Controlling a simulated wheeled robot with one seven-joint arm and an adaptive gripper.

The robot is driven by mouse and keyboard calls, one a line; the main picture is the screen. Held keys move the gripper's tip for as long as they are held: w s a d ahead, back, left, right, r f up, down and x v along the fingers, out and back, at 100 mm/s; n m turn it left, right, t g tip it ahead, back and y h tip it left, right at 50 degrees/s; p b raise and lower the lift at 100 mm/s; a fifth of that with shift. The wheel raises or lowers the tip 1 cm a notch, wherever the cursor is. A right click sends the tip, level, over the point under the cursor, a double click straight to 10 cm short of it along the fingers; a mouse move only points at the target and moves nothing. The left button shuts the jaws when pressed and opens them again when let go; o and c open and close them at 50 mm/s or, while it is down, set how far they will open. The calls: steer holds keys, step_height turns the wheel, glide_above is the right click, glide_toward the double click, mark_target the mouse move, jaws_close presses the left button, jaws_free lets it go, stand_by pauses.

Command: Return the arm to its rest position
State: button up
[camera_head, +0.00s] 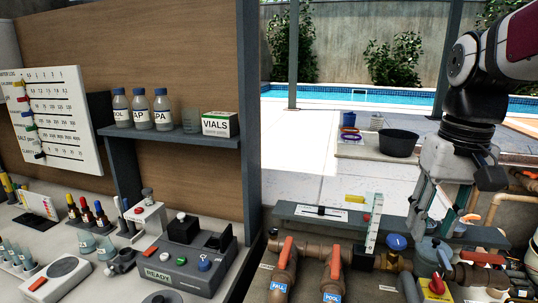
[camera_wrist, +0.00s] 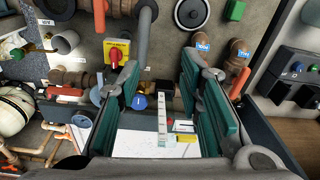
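My gripper (camera_head: 430,218) hangs at the right of the head view, pointing down in front of the pipework. In the wrist view my gripper (camera_wrist: 163,75) shows two green-padded fingers spread wide apart. No object is held between them. A white graduated strip (camera_head: 374,225) stands upright left of my gripper in the head view. The strip (camera_wrist: 162,118) shows in the gap between the fingers in the wrist view, apart from both. My arm reaches down from the upper right of the head view.
Pipes with red-orange handles (camera_head: 286,252) and a blue round cap (camera_head: 397,242) lie low near my gripper. A grey shelf (camera_head: 180,137) holds bottles and a VIALS box (camera_head: 220,123). A black bowl (camera_head: 398,142) stands behind. The paved deck (camera_head: 300,165) has free room.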

steer(key=s+a+f+t, duration=0.1)
steer(key=s+a+t, duration=0.1)
steer(key=s, duration=0.4)
steer(key=s+a+f+n+t, duration=0.1)
steer(key=s+a+f+t, duration=0.1)
steer(key=s+a, duration=0.3)
steer(key=shift+s+f+n, duration=0.15)
steer(key=shift+s+n, duration=0.15)
steer(key=shift+s, duration=0.05)
steer(key=shift+d, duration=0.15)
stand_by(0.6)
